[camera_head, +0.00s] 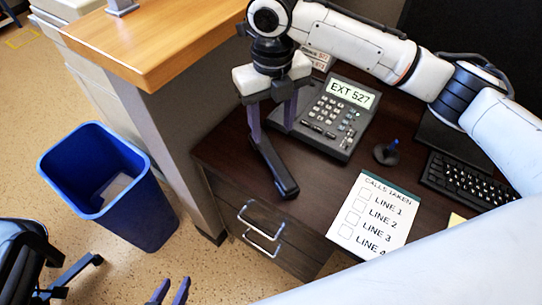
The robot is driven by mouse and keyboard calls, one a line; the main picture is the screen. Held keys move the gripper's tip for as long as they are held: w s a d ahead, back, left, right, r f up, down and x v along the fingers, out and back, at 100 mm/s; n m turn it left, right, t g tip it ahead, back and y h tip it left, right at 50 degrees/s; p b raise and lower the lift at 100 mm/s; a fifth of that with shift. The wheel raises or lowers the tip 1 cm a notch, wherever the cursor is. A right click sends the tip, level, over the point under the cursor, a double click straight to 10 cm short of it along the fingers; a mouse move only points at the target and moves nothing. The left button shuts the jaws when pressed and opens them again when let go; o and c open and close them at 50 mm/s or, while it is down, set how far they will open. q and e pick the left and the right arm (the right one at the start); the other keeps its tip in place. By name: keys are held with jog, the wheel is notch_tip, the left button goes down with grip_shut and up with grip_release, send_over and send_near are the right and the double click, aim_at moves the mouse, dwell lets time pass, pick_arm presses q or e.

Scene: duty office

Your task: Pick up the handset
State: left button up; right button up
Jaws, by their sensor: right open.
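The black handset (273,165) is slanted beside the left edge of the desk phone (341,118), off the phone's keypad side. Its lower end points toward the desk's front edge; I cannot tell whether it touches the desk. My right gripper (273,132) reaches in from the upper right and points down over the handset's upper end. Its purple fingers are apart, and they partly hide that end and the phone's left side. My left gripper (170,292) shows only its two purple fingertips at the bottom edge, apart and empty, far from the handset.
On the dark desk (225,155) are a call checklist (376,216), a small dark stand with a blue pen (387,151) and a keyboard (468,182). A wooden counter (165,40) rises at the left. A blue bin (140,212) and a chair (25,255) stand on the floor.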

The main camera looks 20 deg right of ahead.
aim_at(272, 156)
notch_tip(272, 156, down, 9)
jog(key=shift+s+f, duration=0.15)
grip_shut()
dwell(0.5)
